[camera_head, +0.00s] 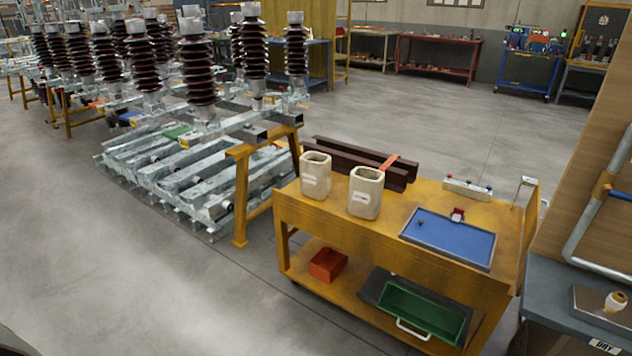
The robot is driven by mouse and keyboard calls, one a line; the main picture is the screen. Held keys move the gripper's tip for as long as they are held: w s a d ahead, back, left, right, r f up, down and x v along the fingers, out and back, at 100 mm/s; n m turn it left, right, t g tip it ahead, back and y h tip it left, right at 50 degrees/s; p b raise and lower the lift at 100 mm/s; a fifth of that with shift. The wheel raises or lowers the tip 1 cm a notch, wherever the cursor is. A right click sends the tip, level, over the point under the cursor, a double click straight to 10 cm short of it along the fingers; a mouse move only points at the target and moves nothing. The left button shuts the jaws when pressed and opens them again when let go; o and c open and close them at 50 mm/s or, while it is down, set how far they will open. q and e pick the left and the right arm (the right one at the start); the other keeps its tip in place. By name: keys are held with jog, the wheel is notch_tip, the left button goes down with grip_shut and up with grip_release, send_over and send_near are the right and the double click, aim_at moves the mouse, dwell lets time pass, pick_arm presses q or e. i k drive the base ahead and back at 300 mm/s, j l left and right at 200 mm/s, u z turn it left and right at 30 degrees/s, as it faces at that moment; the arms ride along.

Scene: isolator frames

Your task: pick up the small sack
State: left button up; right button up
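Two beige open-topped sack-like containers stand upright on the yellow cart (300,212): the left one (316,178) and the right one (366,194). Each has a pale label on its front, and they look about the same size. A very small cream item with a brownish top (615,300) sits on a metal plate (590,304) at the lower right; it could be a small tied sack, but it is too small to tell. Neither of my grippers is in view.
A blue-lined tray (475,250) lies on the cart's right side. The lower shelf holds a red bin (327,264) and a green bin (420,312). A grey-blue bench (545,285) stands at right. Insulators on steel frames fill the left. The floor in front is clear.

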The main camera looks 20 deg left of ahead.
aim_at(315, 167)
jog(key=i+j+z, duration=0.1)
jog(key=i+j, duration=0.5)
jog(key=j, duration=0.15)
jog(key=i+j+z, duration=0.15)
jog(key=j, duration=0.25)
jog(key=i+j, duration=0.35)
jog(key=i+j+z, duration=0.05)
